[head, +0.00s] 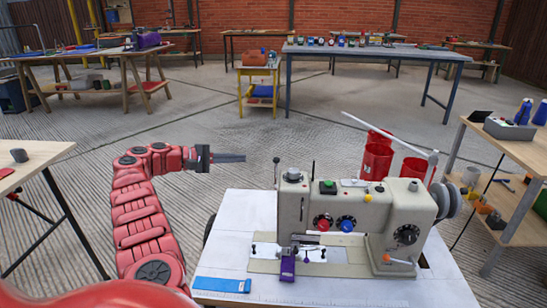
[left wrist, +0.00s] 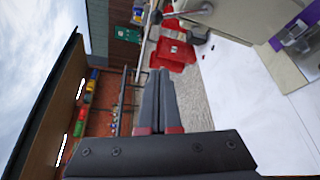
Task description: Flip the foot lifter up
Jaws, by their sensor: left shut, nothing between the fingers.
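A cream sewing machine (head: 350,205) stands on a white table. Its needle and foot area (head: 300,248) is at its left end, low over the table. A purple piece (head: 288,268) sits at the foot and also shows in the left wrist view (left wrist: 292,34). I cannot pick out the foot lifter for certain. A thin upright rod with a dark tip (head: 276,172) stands at the machine's left end. My left gripper (head: 243,158) is shut and empty, left of the machine and apart from it. It also shows in the left wrist view (left wrist: 160,72). My right gripper is not in view.
The white table (head: 235,225) has a blue strip (head: 222,284) at its front left. Red bins (head: 377,158) stand behind the machine. A wooden workbench (head: 35,155) is at the left and a shelf bench (head: 520,150) at the right. Floor behind my gripper is clear.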

